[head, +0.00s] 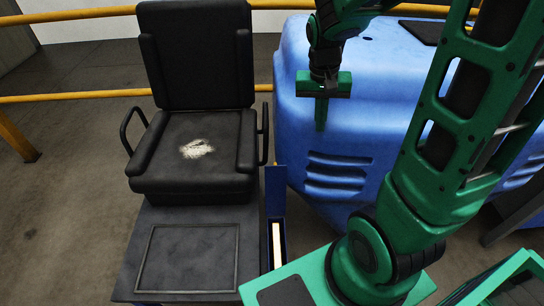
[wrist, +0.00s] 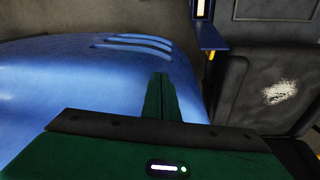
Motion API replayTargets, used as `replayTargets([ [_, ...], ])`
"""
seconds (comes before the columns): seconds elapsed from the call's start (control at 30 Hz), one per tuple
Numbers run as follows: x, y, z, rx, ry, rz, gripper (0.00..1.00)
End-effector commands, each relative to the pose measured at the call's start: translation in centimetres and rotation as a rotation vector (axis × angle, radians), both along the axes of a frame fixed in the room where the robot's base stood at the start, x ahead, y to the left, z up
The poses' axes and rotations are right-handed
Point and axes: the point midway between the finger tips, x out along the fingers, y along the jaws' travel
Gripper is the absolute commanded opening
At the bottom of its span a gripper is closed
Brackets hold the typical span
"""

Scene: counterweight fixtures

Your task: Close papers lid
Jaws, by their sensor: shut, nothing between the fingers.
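The papers box is a narrow dark blue box (head: 283,257) beside the seat base in the head view. Its lid (head: 276,190) stands open and upright at the box's far end. White papers (head: 277,243) show inside. In the wrist view the lid (wrist: 213,38) is at upper right, with the papers (wrist: 201,7) beyond it. My green gripper (head: 321,125) is shut and empty, pointing down in front of the blue machine body. It is apart from the lid, above and to its right in the head view. The fingers (wrist: 160,77) also show in the wrist view.
A black seat (head: 200,180) with armrests and a worn patch stands left of the box. The large blue body (head: 360,130) with slots stands on the right. Yellow rails (head: 80,97) run behind. Floor (head: 60,200) is open at left.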

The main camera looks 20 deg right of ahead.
Motion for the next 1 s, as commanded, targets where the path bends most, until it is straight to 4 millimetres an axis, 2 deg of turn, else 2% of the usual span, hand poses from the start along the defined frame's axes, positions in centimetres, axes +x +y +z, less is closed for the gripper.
replayTargets([
  [0.03, 1.8, 1.2, -1.2, -0.002, 0.001, 0.009, 0.0],
  [0.1, 4.2, 2.7, -2.7, -0.003, -0.008, 0.007, 0.0],
  [0.2, 6.8, 4.8, -4.7, -0.001, -0.022, 0.006, 0.0],
  [0.4, 9.8, 7.8, -7.4, 0.011, -0.04, 0.003, 0.0],
  [0.67, 10.5, 8.4, -9.4, 0.014, -0.042, 0.001, 0.0],
  [1.0, 10.8, 7.8, -15.1, 0.014, -0.04, 0.002, 0.0],
])
